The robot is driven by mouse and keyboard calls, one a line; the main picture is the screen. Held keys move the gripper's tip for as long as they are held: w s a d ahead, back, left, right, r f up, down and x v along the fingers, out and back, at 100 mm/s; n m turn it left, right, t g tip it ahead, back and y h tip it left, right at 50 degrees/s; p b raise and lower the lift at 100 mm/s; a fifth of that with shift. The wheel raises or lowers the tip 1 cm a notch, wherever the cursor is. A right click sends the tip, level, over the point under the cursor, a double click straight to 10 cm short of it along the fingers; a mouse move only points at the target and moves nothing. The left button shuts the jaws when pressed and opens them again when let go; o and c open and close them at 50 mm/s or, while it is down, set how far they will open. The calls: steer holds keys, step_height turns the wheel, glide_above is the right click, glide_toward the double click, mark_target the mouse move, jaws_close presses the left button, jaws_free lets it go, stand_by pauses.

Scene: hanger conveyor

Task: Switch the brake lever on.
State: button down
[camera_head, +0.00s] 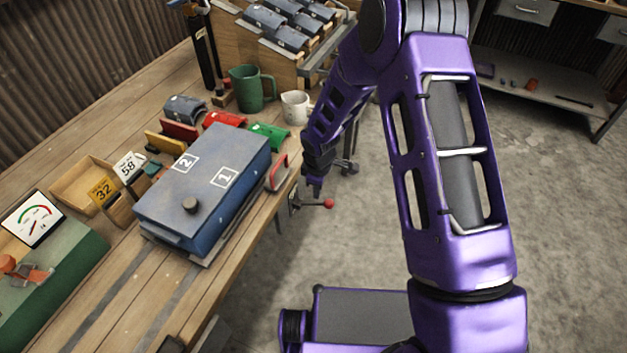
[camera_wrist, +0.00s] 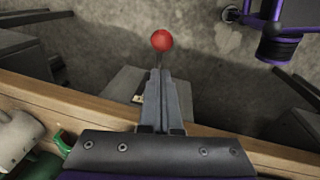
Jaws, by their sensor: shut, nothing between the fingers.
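The brake lever has a red ball knob (camera_head: 328,203) on a thin metal rod that sticks out from the front edge of the bench. In the wrist view the red knob (camera_wrist: 162,40) shows just beyond my fingertips, with a short piece of rod below it. The rest of the rod is hidden behind my fingers. My gripper (camera_head: 315,188) points down just beside the bench edge, close to the lever, left of and above the knob. Its fingers (camera_wrist: 160,78) are shut and hold nothing. I cannot tell whether they touch the rod.
A blue box (camera_head: 205,185) marked 1 and 2 stands on the wooden bench left of my gripper. A white mug (camera_head: 295,107) and a green jug (camera_head: 248,88) stand behind it. The bench edge (camera_wrist: 90,105) runs close to my fingers.

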steer(key=shift+s+d+f, duration=0.1)
steer(key=shift+d+f, duration=0.7)
steer(key=shift+d+f, duration=0.1)
